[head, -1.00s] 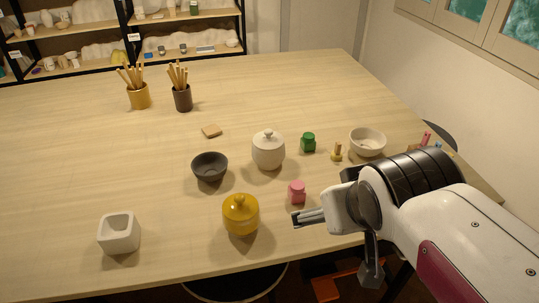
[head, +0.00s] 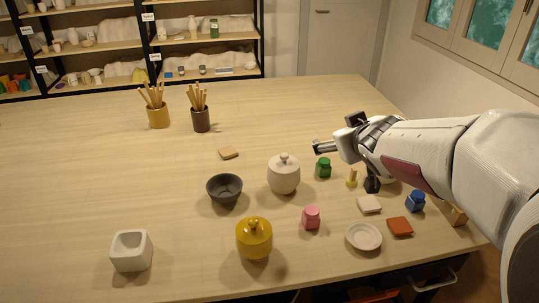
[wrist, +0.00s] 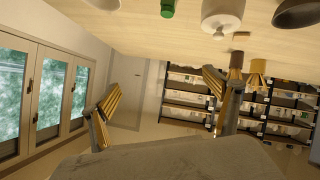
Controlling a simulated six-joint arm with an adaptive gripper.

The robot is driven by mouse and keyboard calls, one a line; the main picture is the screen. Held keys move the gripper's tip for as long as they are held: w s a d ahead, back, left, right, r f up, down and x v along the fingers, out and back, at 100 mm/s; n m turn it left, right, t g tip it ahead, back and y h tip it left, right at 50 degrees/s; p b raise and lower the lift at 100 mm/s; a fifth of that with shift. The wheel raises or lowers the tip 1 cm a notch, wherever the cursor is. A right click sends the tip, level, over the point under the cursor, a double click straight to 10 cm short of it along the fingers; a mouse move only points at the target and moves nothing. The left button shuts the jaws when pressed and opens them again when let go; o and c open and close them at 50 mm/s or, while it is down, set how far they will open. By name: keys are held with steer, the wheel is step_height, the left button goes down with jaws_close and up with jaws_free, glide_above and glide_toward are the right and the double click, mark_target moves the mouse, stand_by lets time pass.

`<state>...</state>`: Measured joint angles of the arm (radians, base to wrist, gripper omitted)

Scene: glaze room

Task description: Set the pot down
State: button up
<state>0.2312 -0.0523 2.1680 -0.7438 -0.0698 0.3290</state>
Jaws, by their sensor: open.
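A white lidded pot (head: 283,176) stands upright on the wooden table (head: 90,195) near the middle; it hangs inverted at the top of the wrist view (wrist: 222,14). A yellow lidded pot (head: 254,240) stands upright nearer the front edge. I cannot tell which pot the task names. My gripper (head: 322,147) is to the right of and beyond the white pot in the head view, apart from both pots. In the wrist view its fingers (wrist: 162,82) are spread with nothing between them.
A dark bowl (head: 224,189), green bottle (head: 323,168), pink bottle (head: 311,218) and white saucer (head: 364,237) stand around the pots. A blue bottle (head: 415,202) is at right, a white square vessel (head: 131,252) at front left. Brush holders (head: 158,117) stand behind. The table's left side is clear.

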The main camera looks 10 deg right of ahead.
steer(key=w+f+n+y, duration=0.2)
steer(key=w+f, duration=0.1)
steer(key=w, duration=0.3)
steer(key=n+y, duration=0.3)
steer(key=y, duration=0.3)
glide_above(298, 176)
steer(key=d, duration=0.4)
step_height(298, 176, down, 8)
steer(key=f, duration=0.1)
steer(key=f+y, duration=0.1)
steer(key=f, duration=0.1)
steer(key=a+f+n+g+y, duration=0.1)
steer(key=f, duration=0.1)
steer(key=s+f+y, duration=0.1)
steer(key=shift+a+f+g, duration=0.3)
steer(key=shift+f+g, duration=0.1)
steer(key=shift+s+a+f+n+g+y, duration=0.2)
steer(key=shift+s+f+n+g+y, duration=0.15)
steer(key=shift+f+y, duration=0.2)
steer(key=shift+x, duration=1.3)
steer(key=shift+a, duration=0.15)
steer(key=shift+x, duration=2.5)
steer(key=shift+r, duration=0.1)
